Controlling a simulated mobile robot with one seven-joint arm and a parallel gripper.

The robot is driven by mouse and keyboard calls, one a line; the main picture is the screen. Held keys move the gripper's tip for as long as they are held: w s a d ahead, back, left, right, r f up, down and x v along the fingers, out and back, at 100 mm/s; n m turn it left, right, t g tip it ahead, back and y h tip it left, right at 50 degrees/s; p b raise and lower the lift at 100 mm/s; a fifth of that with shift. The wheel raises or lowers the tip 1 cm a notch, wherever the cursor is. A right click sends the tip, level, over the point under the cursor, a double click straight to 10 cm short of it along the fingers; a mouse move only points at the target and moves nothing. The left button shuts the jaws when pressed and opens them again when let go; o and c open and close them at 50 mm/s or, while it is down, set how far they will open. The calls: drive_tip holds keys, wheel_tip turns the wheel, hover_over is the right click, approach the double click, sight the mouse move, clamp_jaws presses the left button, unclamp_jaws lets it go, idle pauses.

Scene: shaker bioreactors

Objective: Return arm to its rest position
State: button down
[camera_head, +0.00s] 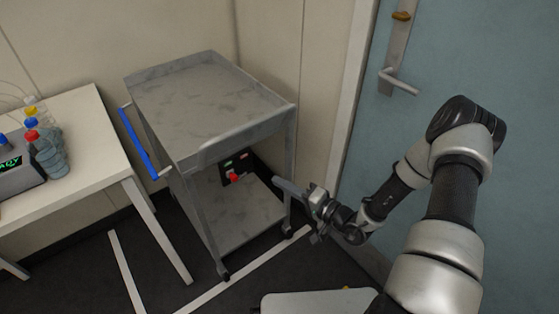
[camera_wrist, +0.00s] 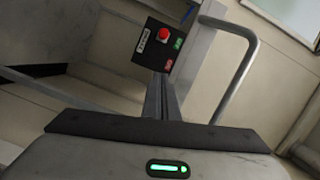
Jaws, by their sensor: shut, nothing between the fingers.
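My gripper (camera_head: 279,184) is at the end of my arm, which comes in from the right in the head view and bends down and left. The gripper points left toward the right side of a grey cart (camera_head: 212,95), near its lower part. In the wrist view, the two dark fingers of my gripper (camera_wrist: 161,88) are together with nothing between them. A green light shows on the gripper body. I cannot tell from the head view how close the fingertips are to the cart leg.
A black control box (camera_head: 236,168) with a red button sits below the cart top. A white table (camera_head: 95,140) with bottles (camera_head: 48,152) and a device (camera_head: 20,170) stands left. A blue-grey door (camera_head: 475,60) with a handle (camera_head: 399,82) is behind my arm. The cart top is empty.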

drive_tip(key=shift+r, duration=0.1)
drive_tip(key=s+a+r+n+g+y, duration=0.1)
drive_tip(key=s+a+r+n+g, duration=0.1)
drive_tip(key=s+r+n+g, duration=0.3)
drive_tip(key=s+a+r+n+g+y, duration=0.1)
drive_tip(key=s+a+r+g, duration=0.2)
drive_tip(key=r, duration=0.5)
drive_tip(key=s+d+r+n+g+h, duration=0.2)
drive_tip(key=s+r+n+g+h, duration=0.15)
drive_tip(key=s+r+h, duration=0.45)
drive_tip(key=s+d+r+m+t+h, duration=0.45)
drive_tip(key=s+d+r+h, duration=0.3)
drive_tip(key=d+r, duration=0.45)
wheel_tip(320, 180, up, 18)
drive_tip(key=d+t+p, duration=0.1)
drive_tip(key=p, duration=1.7)
drive_tip(key=shift+s+d+f+n+p, duration=0.15)
drive_tip(key=shift+s+f+n+p, duration=0.15)
drive_tip(key=shift+s, duration=0.1)
